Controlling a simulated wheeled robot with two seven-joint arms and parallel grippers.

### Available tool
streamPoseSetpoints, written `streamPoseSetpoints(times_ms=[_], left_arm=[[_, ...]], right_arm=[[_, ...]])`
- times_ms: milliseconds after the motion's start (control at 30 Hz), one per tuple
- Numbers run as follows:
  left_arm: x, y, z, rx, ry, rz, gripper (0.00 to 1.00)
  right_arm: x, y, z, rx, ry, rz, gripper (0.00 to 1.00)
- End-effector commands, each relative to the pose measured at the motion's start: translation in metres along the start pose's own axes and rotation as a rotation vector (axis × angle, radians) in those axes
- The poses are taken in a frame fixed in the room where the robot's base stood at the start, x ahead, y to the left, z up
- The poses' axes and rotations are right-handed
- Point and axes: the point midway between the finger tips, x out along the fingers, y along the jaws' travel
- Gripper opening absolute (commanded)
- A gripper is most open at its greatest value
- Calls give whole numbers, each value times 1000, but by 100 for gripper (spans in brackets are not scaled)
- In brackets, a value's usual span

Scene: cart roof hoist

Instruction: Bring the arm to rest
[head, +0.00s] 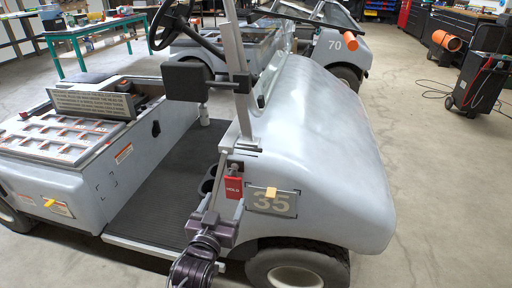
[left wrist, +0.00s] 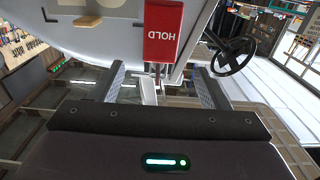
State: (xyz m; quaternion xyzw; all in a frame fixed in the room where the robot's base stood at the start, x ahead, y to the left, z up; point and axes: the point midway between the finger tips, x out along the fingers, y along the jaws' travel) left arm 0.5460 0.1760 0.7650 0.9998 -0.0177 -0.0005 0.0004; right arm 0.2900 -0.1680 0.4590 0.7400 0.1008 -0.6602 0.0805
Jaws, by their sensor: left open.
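My left gripper (head: 217,216) is beside the near front corner of the grey cart (head: 315,140), just below a red HOLD tag (head: 233,187). In the left wrist view its two fingers (left wrist: 157,78) stand apart, open. The red tag (left wrist: 163,35) hangs beyond the fingertips. A pale strip (left wrist: 148,90) shows between the fingers; I cannot tell whether it lies within the grip or behind it. My left arm comes in from the bottom of the head view. My right gripper is not in view.
The cart's upright roof post (head: 238,80) and steering wheel (head: 172,25) rise close by. A front wheel (head: 297,270) is right of my gripper. A second cart (head: 330,45), a green table (head: 90,32) and a black machine (head: 478,80) stand behind.

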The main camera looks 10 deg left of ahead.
Motion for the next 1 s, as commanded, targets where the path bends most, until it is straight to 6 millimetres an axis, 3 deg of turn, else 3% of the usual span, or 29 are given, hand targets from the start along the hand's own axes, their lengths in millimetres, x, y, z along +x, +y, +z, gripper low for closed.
streamPoseSetpoints(times_ms=[133, 233, 400, 500, 700, 867, 900, 1000], left_arm=[[-6, 2, 31, 6, -110, 8, 70], [-23, 6, 84, 20, -304, 26, 70], [-86, 13, 189, 58, -728, 74, 70], [-126, 16, 230, 81, -925, 103, 70], [-198, 18, 280, 118, -1228, 151, 70], [-253, 17, 304, 146, -1436, 189, 70], [-262, 17, 307, 152, -1469, 196, 70], [-263, 15, 320, 147, -1462, 189, 70]], right_arm=[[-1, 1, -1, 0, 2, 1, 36], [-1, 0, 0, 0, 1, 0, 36], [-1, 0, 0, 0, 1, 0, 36], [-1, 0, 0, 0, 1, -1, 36], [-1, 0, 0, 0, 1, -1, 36], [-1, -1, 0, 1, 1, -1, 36], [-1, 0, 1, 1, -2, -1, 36], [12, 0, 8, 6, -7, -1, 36]])
